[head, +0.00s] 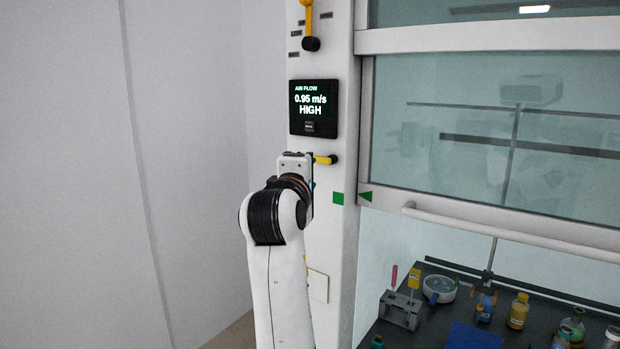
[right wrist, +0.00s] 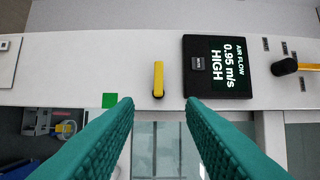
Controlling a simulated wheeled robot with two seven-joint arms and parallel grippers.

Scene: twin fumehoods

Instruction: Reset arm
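My right gripper (right wrist: 160,103) is open and empty in the right wrist view, its two teal fingers spread apart. A yellow handle (right wrist: 158,78) on the white post lies just beyond the gap between the fingertips, with no visible contact. In the head view this handle (head: 325,159) points sideways, below the display. My right arm (head: 282,285) reaches up from the bottom, and its wrist hides the fingers there. The black air flow display (head: 314,108) reads 0.95 m/s HIGH and also shows in the right wrist view (right wrist: 218,67). My left gripper is not in view.
A partly raised glass sash (head: 490,120) with a bar handle (head: 510,234) is at right. Under it, the dark bench holds a grey rack (head: 401,310), a white bowl (head: 439,289) and several bottles. Another yellow handle (head: 306,18) is higher up. A plain wall is at left.

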